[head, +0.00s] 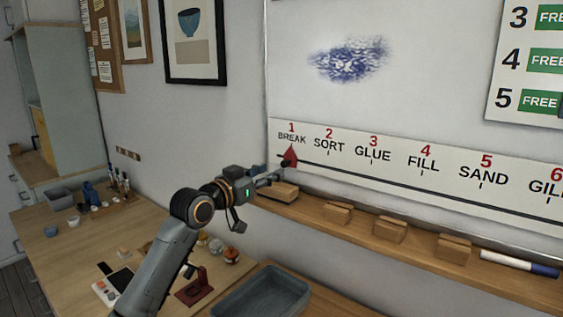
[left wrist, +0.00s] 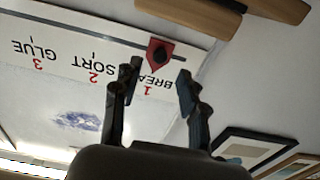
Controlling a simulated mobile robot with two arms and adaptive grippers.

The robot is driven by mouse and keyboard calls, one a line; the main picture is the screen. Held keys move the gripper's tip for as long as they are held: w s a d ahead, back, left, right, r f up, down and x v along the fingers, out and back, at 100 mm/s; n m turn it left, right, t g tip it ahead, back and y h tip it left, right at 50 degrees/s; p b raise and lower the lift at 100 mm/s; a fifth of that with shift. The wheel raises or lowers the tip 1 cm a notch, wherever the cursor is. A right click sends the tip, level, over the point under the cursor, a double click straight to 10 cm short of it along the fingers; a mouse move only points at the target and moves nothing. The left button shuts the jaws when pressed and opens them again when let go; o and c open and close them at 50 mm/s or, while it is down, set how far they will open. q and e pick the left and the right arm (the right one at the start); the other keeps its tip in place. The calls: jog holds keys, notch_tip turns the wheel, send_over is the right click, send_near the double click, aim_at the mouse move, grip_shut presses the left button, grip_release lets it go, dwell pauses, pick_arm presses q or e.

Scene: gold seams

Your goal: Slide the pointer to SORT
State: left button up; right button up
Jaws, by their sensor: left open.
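The red pointer (head: 290,155) with a dark knob sits on the dark rail of the white strip (head: 395,168), under "1 BREAK". SORT (head: 329,146) is the label just to its right. My left gripper (head: 270,174) is close to the pointer, just left of and below it in the head view. In the left wrist view, the gripper (left wrist: 159,80) is open and empty. The pointer (left wrist: 160,56) shows there beyond the fingertips, about midway between them and apart from both. My right gripper is in neither view.
A wooden ledge (head: 415,247) below the strip carries several wooden blocks and a marker (head: 519,264). The rail right of the pointer looks clear.

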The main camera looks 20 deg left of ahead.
aim_at(283, 165)
pick_arm(q)
jog(key=p+x, duration=0.1)
jog(key=x, duration=0.3)
jog(key=shift+w+r, duration=0.1)
jog(key=shift+w, duration=0.05)
jog(key=shift+w+d, duration=0.25)
jog(key=shift+w, duration=0.5)
jog(key=shift+s, duration=0.1)
grip_shut()
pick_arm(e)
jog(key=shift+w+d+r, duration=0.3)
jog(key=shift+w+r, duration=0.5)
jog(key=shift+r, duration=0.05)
pick_arm(q)
jog(key=shift+d, duration=0.1)
